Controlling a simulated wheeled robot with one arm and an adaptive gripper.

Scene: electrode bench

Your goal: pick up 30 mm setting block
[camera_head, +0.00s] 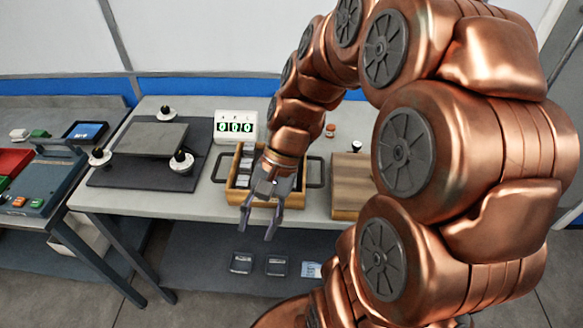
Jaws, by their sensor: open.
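A wooden tray (235,196) stands on the bench and holds pale metal-looking blocks (247,160). These may be the setting blocks, but no size marking is legible, so I cannot tell which is 30 mm. My gripper (256,234) is open and empty, with its fingers pointing down. In the picture it overlaps the tray's front part and the bench's front edge; its exact height above them is unclear. My gripper and wrist hide much of the tray's middle and right side.
A dark plate fixture with black-and-white knobs (150,138) stands left of the tray. A counter reading 000 (235,127) is behind it. A wooden block (350,184) sits to the right, partly behind my arm. Small items (277,265) lie on the lower shelf.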

